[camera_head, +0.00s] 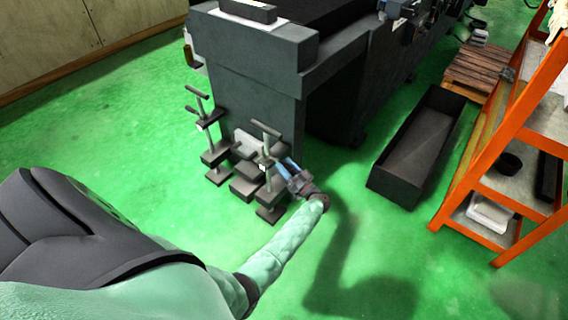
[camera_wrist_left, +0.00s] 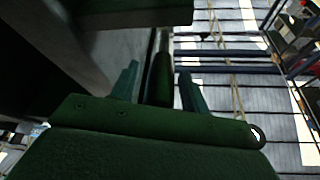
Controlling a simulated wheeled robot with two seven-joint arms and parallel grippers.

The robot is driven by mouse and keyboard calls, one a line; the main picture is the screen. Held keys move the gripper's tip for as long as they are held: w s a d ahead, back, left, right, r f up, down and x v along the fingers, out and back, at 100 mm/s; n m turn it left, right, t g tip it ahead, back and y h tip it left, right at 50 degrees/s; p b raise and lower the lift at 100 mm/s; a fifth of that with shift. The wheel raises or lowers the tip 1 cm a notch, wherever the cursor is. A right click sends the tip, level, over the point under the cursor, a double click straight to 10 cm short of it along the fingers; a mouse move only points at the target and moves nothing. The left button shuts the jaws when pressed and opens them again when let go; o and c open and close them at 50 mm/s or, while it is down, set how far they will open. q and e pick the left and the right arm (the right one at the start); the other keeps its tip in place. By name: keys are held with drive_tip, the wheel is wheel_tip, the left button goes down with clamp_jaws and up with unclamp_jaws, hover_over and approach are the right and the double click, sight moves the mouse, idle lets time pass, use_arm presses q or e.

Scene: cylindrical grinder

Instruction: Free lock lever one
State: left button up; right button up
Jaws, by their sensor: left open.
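Two dark upright levers with T-shaped bars stand on blocks at the end of the grey grinder (camera_head: 255,72). The left lever (camera_head: 203,125) is farther from my arm. The right lever (camera_head: 269,155) is nearer, and I cannot tell which is lever one. My left gripper (camera_head: 286,166) is beside the right lever, at its right side. In the left wrist view, its two fingers (camera_wrist_left: 158,88) are apart, with a dark bar (camera_wrist_left: 160,68) showing between or just beyond them. I cannot tell whether they touch it. My right gripper is not seen.
Dark blocks (camera_head: 245,187) sit low between the levers. A long dark open bin (camera_head: 418,148) lies on the green floor to the right. An orange shelf rack (camera_head: 492,128) and a wooden pallet (camera_head: 474,70) stand farther right. The floor in front is clear.

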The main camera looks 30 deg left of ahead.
use_arm(q)
drive_tip(key=shift+x, duration=0.8)
drive_tip(key=shift+c, duration=0.5)
clamp_jaws()
